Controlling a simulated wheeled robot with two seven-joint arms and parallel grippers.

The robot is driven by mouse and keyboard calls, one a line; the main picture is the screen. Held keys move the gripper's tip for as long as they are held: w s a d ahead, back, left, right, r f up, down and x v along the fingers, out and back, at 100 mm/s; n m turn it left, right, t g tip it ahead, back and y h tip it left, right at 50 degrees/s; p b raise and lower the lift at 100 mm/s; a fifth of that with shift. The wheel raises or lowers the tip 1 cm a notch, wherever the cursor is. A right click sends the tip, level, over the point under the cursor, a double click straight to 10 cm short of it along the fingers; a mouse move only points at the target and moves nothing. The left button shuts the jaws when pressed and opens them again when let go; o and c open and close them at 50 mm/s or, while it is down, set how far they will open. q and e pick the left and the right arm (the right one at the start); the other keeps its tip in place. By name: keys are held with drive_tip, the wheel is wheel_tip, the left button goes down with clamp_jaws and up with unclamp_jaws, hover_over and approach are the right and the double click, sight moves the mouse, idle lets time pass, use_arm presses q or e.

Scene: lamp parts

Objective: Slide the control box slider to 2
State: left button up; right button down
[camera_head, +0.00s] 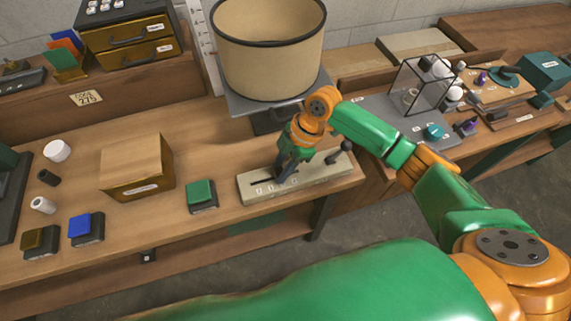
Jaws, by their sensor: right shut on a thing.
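The control box (312,187) is a long beige block at the front edge of the wooden table. It has a slot along its top and small markings near its left end, too small to read for certain. A dark lever with a round knob (347,145) stands at its right end. My right gripper (284,176) reaches down onto the left-middle part of the box and is shut on the slider, which the fingers mostly hide. My left gripper is not in view.
A green button block (201,194) sits just left of the control box, and a cardboard box (137,167) farther left. A large beige lampshade (268,55) stands behind my gripper. A grey tray with a glass case (420,83) is at the right.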

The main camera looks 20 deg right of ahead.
drive_tip(key=c, duration=0.6)
unclamp_jaws()
drive_tip(key=shift+o, duration=0.2)
drive_tip(key=v, duration=0.7)
drive_tip(key=shift+b, duration=0.45)
